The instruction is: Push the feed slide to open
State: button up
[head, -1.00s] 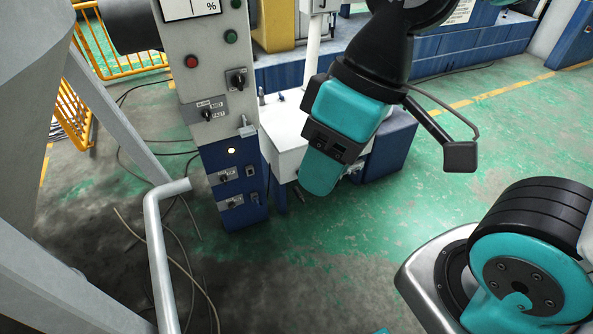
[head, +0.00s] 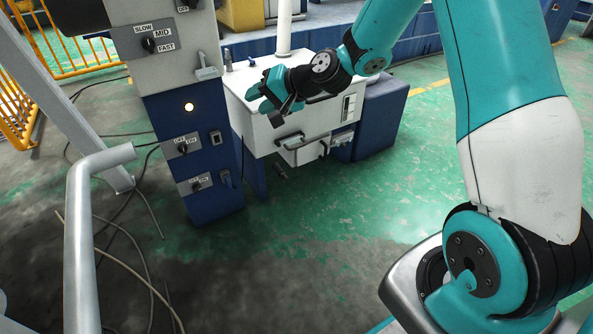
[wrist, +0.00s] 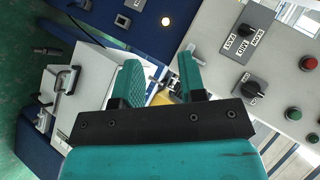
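I cannot tell for certain which part is the feed slide; nothing in view is labelled so. A small grey metal lever or bracket (head: 207,68) sticks out from the right part of the control cabinet (head: 165,95). My gripper (head: 268,97) is in front of the white box (head: 325,118), to the right of the cabinet and apart from that bracket. In the wrist view my gripper (wrist: 160,72) has its two teal fingers spread with a gap between them. Nothing is held there.
The cabinet carries a SLOW/MID/FAST knob (head: 150,45), a lit lamp (head: 189,107) and lower switches (head: 182,147). A grey pipe rail (head: 80,230) stands at left. Cables (head: 130,265) lie on the floor. The green floor (head: 310,230) in the middle is clear.

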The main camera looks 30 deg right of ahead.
jog(key=w+d+f+m+t+h+b, duration=0.25)
jog(key=d+f+b, duration=0.3)
jog(key=f, duration=0.45)
jog(key=w+d+f+m+t+h+b, duration=0.1)
jog(key=w+d+f+m+t+b, duration=0.15)
jog(key=d+f+m+b, duration=0.6)
jog(key=t+h+b, duration=0.1)
jog(key=h+b, duration=0.2)
jog(key=h, duration=0.1)
send_near(296, 147)
jog(key=shift+m, duration=0.5)
jog(key=shift+d+b+x, duration=0.2)
jog(key=shift+b+x, duration=3.5)
jog(key=shift+x, duration=1.55)
jog(key=shift+f, duration=0.2)
